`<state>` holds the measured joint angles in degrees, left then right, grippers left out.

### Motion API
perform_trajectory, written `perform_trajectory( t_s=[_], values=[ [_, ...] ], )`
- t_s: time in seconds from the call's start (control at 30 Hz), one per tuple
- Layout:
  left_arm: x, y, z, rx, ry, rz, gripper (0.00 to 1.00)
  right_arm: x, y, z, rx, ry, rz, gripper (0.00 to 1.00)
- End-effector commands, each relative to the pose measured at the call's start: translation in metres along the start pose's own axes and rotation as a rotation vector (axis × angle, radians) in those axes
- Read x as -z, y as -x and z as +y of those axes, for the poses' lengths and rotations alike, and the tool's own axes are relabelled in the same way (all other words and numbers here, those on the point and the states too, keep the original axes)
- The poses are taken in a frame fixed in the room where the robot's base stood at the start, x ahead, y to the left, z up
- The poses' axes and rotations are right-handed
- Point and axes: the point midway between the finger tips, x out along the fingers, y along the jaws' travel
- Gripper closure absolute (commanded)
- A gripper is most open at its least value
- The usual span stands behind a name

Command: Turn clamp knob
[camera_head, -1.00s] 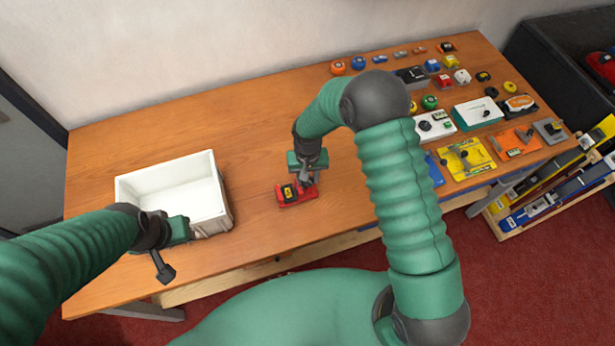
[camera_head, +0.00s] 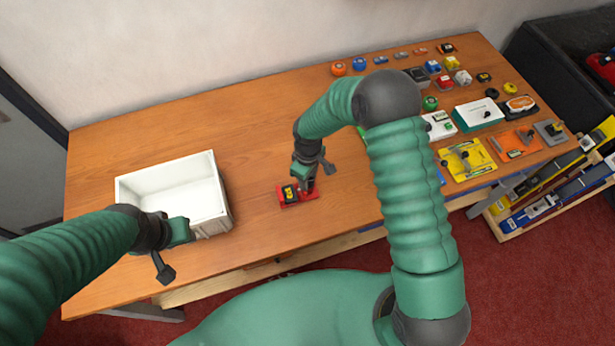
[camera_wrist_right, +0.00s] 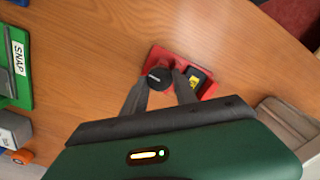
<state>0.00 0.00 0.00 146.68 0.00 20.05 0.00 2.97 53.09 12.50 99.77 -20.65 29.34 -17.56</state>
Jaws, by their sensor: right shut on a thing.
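The red clamp (camera_head: 297,196) lies on the wooden bench, to the right of the white bin. It carries a black and yellow block (camera_head: 290,194), which also shows in the right wrist view (camera_wrist_right: 196,78). A round black knob (camera_wrist_right: 158,78) stands on the red base (camera_wrist_right: 166,58) in the right wrist view. My right gripper (camera_head: 309,187) is over the clamp, with its two fingers shut on the knob (camera_wrist_right: 160,85) from both sides. My left gripper (camera_head: 165,275) hangs in front of the white bin, away from the clamp; its fingers are not clear.
The white bin (camera_head: 222,190) stands empty on the left of the bench (camera_head: 255,120). Many small boxes and tools cover the right end, among them a yellow pack (camera_head: 462,160) and a teal-edged box (camera_head: 478,115). The bench between bin and clamp is bare.

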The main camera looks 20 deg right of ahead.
Motion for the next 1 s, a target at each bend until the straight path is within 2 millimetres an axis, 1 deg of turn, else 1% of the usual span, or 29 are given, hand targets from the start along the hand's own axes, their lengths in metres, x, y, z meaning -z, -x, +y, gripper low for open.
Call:
perform_trajectory(
  t_s=[0.1,0.3,0.8,0.83,0.97,1.0],
  values=[
    [0.0002,0.001,0.0,0.0,0.0,0.0,0.64,0.0005,0.0016,0.002,-0.003,0.055,0.002,1.0],
    [0.0003,0.0013,0.0,0.0,0.0,0.0,0.64,0.0004,0.0014,0.0021,-0.003,0.111,0.002,1.0],
    [0.0003,0.0013,0.0,0.0,0.0,0.0,0.64,-0.0002,0.001,0.0013,-0.002,0.132,0.0,1.0],
    [0.0003,0.0013,0.0,0.0,0.0,0.0,0.64,-0.0003,0.001,0.0012,-0.002,0.132,0.0,0.64],
    [0.0003,0.0013,0.0,0.0,0.0,0.0,0.64,-0.0002,0.0007,0.0009,-0.002,0.131,0.0,0.47],
    [0.0003,0.0013,0.0,0.0,0.0,0.0,0.64,-0.0001,0.0006,0.0009,-0.001,0.131,0.0,0.44]
  ],
)
